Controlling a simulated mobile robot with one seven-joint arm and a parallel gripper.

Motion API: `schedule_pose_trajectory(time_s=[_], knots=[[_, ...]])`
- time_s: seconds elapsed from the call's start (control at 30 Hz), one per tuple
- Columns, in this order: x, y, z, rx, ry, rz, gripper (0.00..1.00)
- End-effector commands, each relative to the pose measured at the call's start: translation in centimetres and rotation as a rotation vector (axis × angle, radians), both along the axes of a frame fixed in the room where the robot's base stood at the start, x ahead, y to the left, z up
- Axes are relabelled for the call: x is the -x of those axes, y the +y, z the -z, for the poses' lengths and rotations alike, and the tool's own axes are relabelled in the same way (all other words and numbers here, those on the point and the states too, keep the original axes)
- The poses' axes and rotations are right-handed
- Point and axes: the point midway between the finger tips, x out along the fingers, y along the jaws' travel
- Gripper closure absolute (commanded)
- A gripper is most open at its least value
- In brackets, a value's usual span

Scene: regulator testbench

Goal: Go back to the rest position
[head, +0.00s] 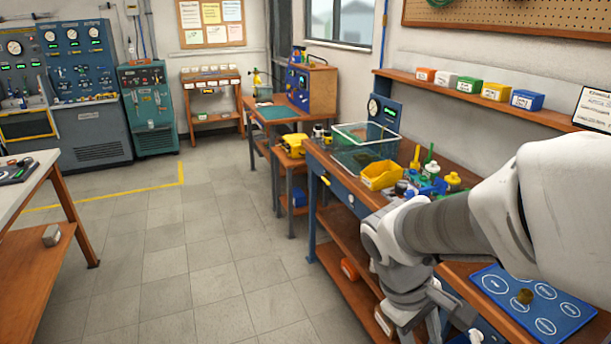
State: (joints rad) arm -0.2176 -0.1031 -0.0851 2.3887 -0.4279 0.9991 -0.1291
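My white and grey arm reaches in from the right edge of the head view, over the right workbench (450,205). It bends near the bench's front edge, and its lower links run down to the bottom edge of the picture. A blue mat (507,318) with white circles lies on the bench to the right of the lower arm. A small brownish round part (524,296) sits on the mat.
A clear tank (366,135), a yellow bin (382,175) and several bottles stand on the bench behind my arm. A shelf (480,95) with coloured boxes hangs above. A table (50,185) stands at left. The tiled floor (200,270) between is clear.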

Motion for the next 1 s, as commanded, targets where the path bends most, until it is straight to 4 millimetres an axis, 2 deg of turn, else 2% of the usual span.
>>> schedule_pose_trajectory(time_s=[0.03,0.1,0.5,0.7,1.0], knots=[[0.3,0.3,-1.3,-0.04,-0.061,0.045,0.54],[0.7,0.8,-2.7,-0.095,-0.131,0.1,0.54],[3.0,3.6,-10.0,-0.382,-0.516,0.367,0.54],[3.6,4.3,-11.7,-0.451,-0.607,0.419,0.54],[3.7,4.4,-11.9,-0.461,-0.617,0.427,0.54]])
